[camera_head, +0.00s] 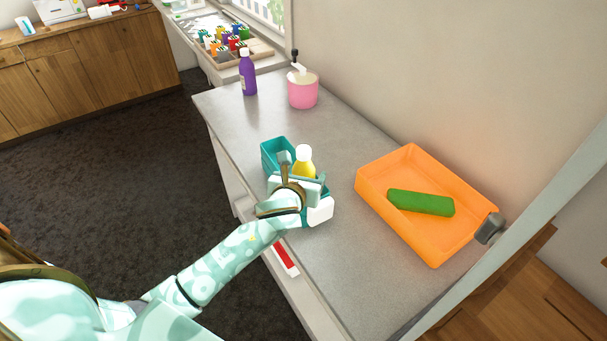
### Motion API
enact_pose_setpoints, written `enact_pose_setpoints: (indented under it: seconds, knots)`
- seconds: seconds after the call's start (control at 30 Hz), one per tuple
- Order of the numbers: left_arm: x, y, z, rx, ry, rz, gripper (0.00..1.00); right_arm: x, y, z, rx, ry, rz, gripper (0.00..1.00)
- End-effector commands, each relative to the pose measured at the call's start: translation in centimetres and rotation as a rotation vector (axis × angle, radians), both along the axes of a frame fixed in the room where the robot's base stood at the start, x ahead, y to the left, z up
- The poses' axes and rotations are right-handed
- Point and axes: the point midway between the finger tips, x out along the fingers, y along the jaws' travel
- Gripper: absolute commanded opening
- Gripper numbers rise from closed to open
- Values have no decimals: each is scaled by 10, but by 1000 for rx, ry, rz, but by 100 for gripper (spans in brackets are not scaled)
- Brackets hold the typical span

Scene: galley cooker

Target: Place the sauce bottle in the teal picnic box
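The sauce bottle (304,168), yellow with a white cap, stands upright between the fingers of my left gripper (304,177). The fingers lie close against both sides of it, and its lower part is hidden by the gripper. The teal picnic box (270,157) is on the grey counter, just left of and partly behind the gripper. My gripper and forearm cover much of the box, so I cannot tell whether the bottle is over it or beside it. My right gripper is not in view.
An orange tray (371,188) holding a green block (420,203) is on the right of the counter (345,265). A purple bottle (248,76) and a pink pot (302,92) stand at the far end. The counter between pot and tray is clear.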

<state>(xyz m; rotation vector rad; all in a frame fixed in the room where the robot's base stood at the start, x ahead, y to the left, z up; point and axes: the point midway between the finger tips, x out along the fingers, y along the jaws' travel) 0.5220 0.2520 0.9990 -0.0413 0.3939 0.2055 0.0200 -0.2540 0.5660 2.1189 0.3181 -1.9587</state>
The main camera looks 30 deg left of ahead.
Motion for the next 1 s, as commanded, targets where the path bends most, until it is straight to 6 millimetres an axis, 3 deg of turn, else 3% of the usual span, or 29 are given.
enact_pose_setpoints:
  seconds: [0.33, 0.8, 1.0]
  knots:
    - [-5, -1, 5, 1, 1, 0, 70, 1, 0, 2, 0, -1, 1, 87]
    - [-93, -20, 43, 1, 0, -1, 70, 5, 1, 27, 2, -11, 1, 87]
    - [-108, -23, 49, -1, -1, 0, 70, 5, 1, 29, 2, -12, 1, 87]
